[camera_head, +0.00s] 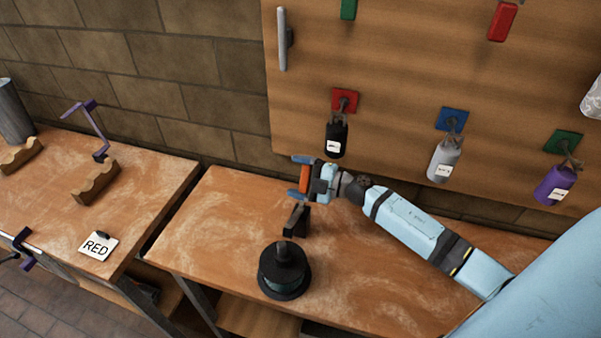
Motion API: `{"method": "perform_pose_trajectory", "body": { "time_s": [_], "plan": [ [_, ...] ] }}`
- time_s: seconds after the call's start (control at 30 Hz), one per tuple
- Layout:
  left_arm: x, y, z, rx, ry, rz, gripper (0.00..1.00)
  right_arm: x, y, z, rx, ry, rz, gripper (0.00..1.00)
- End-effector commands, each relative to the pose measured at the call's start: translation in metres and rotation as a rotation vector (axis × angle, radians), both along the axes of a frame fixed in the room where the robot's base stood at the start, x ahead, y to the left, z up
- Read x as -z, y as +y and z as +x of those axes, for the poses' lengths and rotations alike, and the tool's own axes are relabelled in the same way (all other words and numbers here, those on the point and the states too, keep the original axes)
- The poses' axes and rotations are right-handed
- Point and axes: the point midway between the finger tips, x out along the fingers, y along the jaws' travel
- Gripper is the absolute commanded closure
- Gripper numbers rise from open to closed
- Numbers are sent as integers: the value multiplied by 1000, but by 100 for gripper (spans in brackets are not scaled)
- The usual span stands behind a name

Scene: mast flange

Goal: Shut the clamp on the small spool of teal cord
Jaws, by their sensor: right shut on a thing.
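The small spool (284,271) is dark, with a little teal cord showing around its middle, and stands upright on the near part of the middle bench. Just behind it stands a small black block (297,220), which looks like the clamp's body. My right gripper (300,178) is behind and above this block, its blue fingertips pointing left. It is shut on an orange piece (305,179), which looks like a handle. Whether the orange piece joins the black block I cannot tell. The clamp's contact with the spool is unclear. My left gripper is not in view.
A black bottle (336,138), a grey bottle (440,163) and a purple bottle (553,186) hang on the wooden board behind. The bench left of the spool is clear.

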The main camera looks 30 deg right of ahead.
Motion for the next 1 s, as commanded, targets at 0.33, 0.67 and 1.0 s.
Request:
{"method": "perform_pose_trajectory", "body": {
  "time_s": [0.33, 0.67, 1.0],
  "plan": [
    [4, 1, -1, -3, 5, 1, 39, -7, 20, -17, -2, -192, -224, 58],
    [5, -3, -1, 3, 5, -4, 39, -9, 31, -26, -1, -300, -350, 58],
    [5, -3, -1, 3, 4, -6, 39, -9, 34, -29, -2, -333, -391, 57]
  ]
}}
